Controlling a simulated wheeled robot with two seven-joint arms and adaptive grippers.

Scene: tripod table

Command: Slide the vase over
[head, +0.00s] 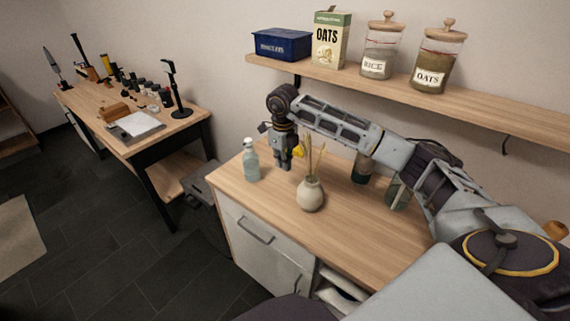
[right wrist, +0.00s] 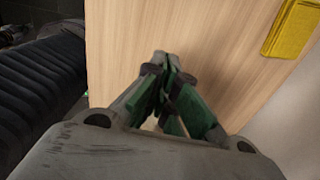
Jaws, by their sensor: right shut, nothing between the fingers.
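A cream round vase (head: 311,196) with dry stalks stands upright on the wooden counter (head: 345,222). My right gripper (head: 284,167) points down over the counter, behind and to the left of the vase, between it and a pale blue-green bottle (head: 251,162). It is apart from the vase in the head view. In the right wrist view the gripper's fingertips (right wrist: 172,60) are together with nothing between them, above bare wood. The vase does not clearly show in the wrist view. My left gripper is not in view.
A yellow thing (head: 299,150) lies behind the gripper and also shows in the wrist view (right wrist: 292,27). A dark bottle (head: 361,168) stands under my right arm. A shelf (head: 440,88) with jars and boxes hangs above. The counter front is clear.

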